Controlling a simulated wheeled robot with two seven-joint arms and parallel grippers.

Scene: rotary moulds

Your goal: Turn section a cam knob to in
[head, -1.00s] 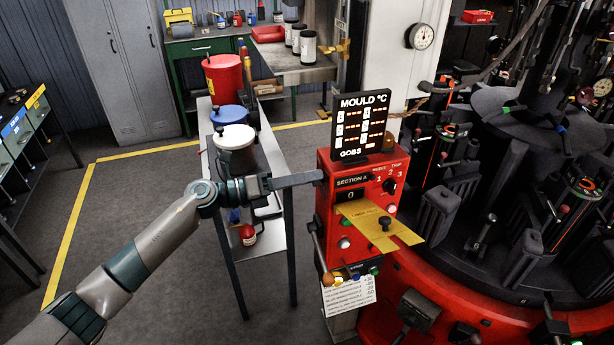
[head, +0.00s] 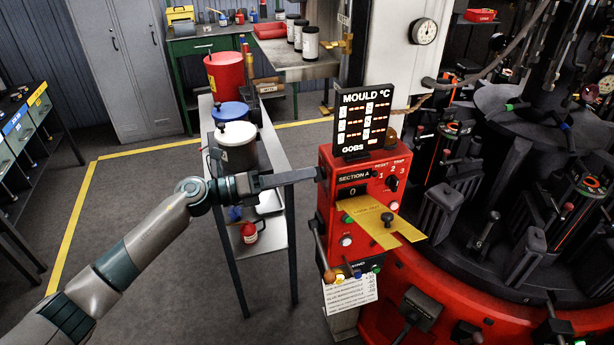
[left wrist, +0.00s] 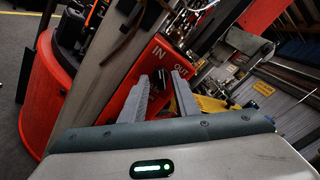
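The red section A control box (head: 326,215) stands at the centre of the head view. Its left side faces my left gripper (head: 318,173), whose fingers reach that side near the top. In the left wrist view a red panel (left wrist: 150,58) carries the words IN and OUT. A dark knob (left wrist: 159,80) shows between my left gripper's two grey fingers (left wrist: 160,82). The fingers stand apart, with a gap around the knob; I see no clear grip on it. The knob is hidden in the head view. My right gripper is not in view.
A yellow plate (head: 372,217) juts from the box front. A lever (head: 321,245) stands at its lower left. The MOULD display (head: 363,122) is on top. The mould machine (head: 480,285) is at right.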

